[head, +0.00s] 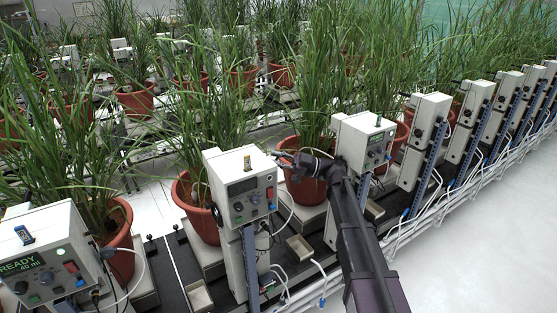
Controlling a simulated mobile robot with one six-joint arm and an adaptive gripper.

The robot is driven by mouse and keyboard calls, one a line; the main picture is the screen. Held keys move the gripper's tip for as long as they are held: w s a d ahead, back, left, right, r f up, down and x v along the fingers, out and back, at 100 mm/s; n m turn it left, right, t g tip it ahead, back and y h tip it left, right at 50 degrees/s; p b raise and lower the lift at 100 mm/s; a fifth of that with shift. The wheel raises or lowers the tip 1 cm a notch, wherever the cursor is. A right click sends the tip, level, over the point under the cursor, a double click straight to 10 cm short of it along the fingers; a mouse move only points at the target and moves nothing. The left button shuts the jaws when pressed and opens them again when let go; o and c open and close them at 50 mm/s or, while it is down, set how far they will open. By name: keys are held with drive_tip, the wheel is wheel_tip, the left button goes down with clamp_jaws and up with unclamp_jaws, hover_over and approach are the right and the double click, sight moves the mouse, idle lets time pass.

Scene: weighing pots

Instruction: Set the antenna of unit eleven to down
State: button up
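My gripper (284,158) is at the end of my dark arm, at the upper right edge of the middle white control unit (238,185). It points left, close to that unit's side; whether it touches the unit, and whether its fingers are open or shut, is too small to tell. The middle unit has a dark display, knobs, a red switch and a small yellow tag on top. I cannot make out its antenna clearly beside my gripper. No unit number is readable, so I cannot tell which unit is eleven.
A left unit (45,262) shows READY and 40 ml. A right unit (364,140) stands behind my arm, with several more receding right. Potted plants (204,212) stand behind the units. White hoses (420,232) run along the front; the pale floor (480,250) at right is clear.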

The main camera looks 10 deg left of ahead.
drive_tip(key=shift+d, duration=0.1)
idle(0.3)
drive_tip(key=s+d+f+m+t+h, duration=0.2)
drive_tip(key=s+d+f+m+h, duration=0.3)
drive_tip(key=d+f+m, duration=0.3)
drive_tip(key=s+d+f+m+t+h, duration=0.2)
drive_tip(key=s+d+f+m+h, duration=0.3)
drive_tip(key=f, duration=0.4)
drive_tip(key=s+d+f+m+h, duration=0.2)
drive_tip(key=s+d+m+h, duration=0.1)
drive_tip(key=d, duration=0.3)
drive_tip(key=s+d+f+m+h, duration=0.2)
drive_tip(key=d+m+h, duration=0.2)
drive_tip(key=d, duration=0.3)
drive_tip(key=s+d+f+m+h, duration=0.2)
drive_tip(key=s+d+m+h, duration=0.1)
drive_tip(key=d+m, duration=0.3)
drive_tip(key=shift+s+d+f+t+h, duration=0.3)
drive_tip(key=shift+s+d+f+t, duration=0.1)
drive_tip(key=shift+d, duration=0.15)
drive_tip(key=shift+a, duration=0.2)
